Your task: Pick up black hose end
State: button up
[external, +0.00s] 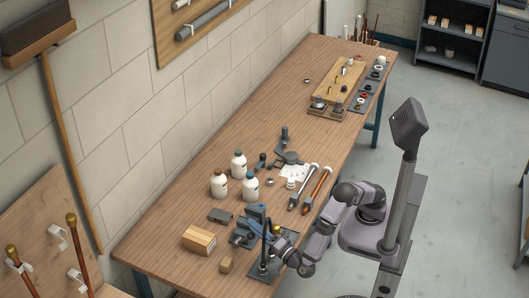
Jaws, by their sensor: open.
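A thin black upright hose-like piece (264,250) rises from a dark plate (258,274) at the near edge of the workbench. Its upper end is beside my gripper and is too small to make out clearly. My gripper (271,235) is at the end of the bent arm, low over the bench, close to the top of the black piece. Its jaws are open. I cannot tell whether they touch the hose end or are around it.
A blue-grey vise (250,225) stands just left of my gripper. A wooden box (199,240) and small block (226,265) lie further left. White bottles (219,184) stand behind; pipe tools (318,188) lie to the right. The bench (185,215) is clear toward the wall.

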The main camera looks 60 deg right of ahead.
jog(key=n+t+h, duration=0.1)
jog(key=h, duration=0.1)
send_over(271, 254)
jog(key=s+d, duration=0.1)
jog(key=s, duration=0.2)
notch_tip(271, 254, down, 5)
jog(key=f+n+y, duration=0.1)
jog(key=f+n, duration=0.1)
jog(key=n, duration=0.1)
jog(key=f+n+g, duration=0.1)
jog(key=f+n, duration=0.2)
jog(key=n, duration=0.1)
jog(key=f+n+g+y, duration=0.1)
jog(key=f+n, duration=0.1)
jog(key=n, duration=0.2)
jog(key=shift+w+a+f+y+p, duration=0.15)
jog(key=shift+a+f+y+p, duration=0.1)
jog(key=shift+y+p, duration=0.1)
jog(key=shift+a+f+n+g+y, duration=0.1)
jog(key=shift+f+n+g+y, duration=0.25)
jog(key=shift+f+n, duration=0.55)
jog(key=shift+r+p+x, duration=0.15)
jog(key=shift+p+x, duration=0.6)
jog(key=shift+x, duration=0.7)
jog(key=shift+r+p+x, duration=0.2)
jog(key=shift+p+x, duration=0.55)
jog(key=shift+x, duration=0.7)
jog(key=shift+w+f, duration=0.15)
jog(key=shift+w, duration=0.55)
jog(key=c, duration=1.1)
